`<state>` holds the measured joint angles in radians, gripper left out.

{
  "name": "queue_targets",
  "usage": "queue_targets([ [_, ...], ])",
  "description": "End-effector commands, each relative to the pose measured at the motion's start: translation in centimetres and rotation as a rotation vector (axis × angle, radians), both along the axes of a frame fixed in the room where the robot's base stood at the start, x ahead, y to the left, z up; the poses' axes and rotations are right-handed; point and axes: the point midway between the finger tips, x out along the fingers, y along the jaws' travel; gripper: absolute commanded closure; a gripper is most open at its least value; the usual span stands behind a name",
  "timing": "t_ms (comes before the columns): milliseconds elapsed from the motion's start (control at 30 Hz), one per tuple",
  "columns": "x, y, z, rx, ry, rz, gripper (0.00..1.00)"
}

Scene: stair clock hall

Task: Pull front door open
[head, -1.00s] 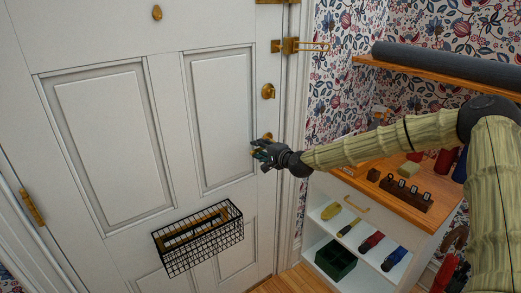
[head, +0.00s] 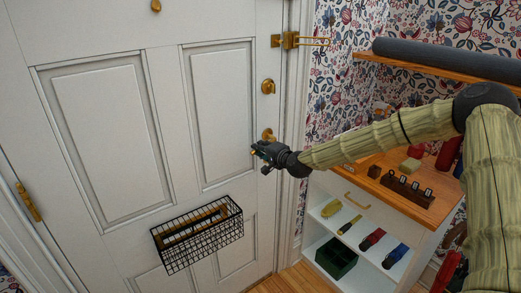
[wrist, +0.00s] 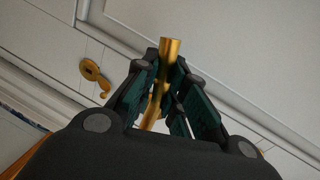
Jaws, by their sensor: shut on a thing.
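The white panelled front door (head: 104,130) fills the left of the head view and looks closed in its frame. Its brass lever handle (wrist: 170,62) lies between my fingers in the wrist view. The handle's round base (head: 268,135) shows just above my gripper (head: 258,152) in the head view. My gripper is shut on the lever, with a dark finger on each side of it in the wrist view (wrist: 166,72). Most of the lever is hidden by the gripper in the head view.
A brass lock (head: 268,87) and a swing guard (head: 290,41) sit above the handle. A wire basket (head: 197,236) hangs low on the door. A hinge (head: 28,202) is at left. A shelf unit (head: 410,205) with several small items stands right of the door, under my arm.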

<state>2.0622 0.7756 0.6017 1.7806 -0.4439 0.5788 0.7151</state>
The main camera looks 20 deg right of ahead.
Motion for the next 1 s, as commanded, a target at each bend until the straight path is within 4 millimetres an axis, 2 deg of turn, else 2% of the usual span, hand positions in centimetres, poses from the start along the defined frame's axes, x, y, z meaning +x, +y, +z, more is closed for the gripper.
queue_targets([
  [500, 0.5, -1.0, -2.5, -0.349, -0.132, -0.002, 1.00],
  [1000, 0.7, -1.5, -2.9, -0.454, -0.169, -0.003, 1.00],
])
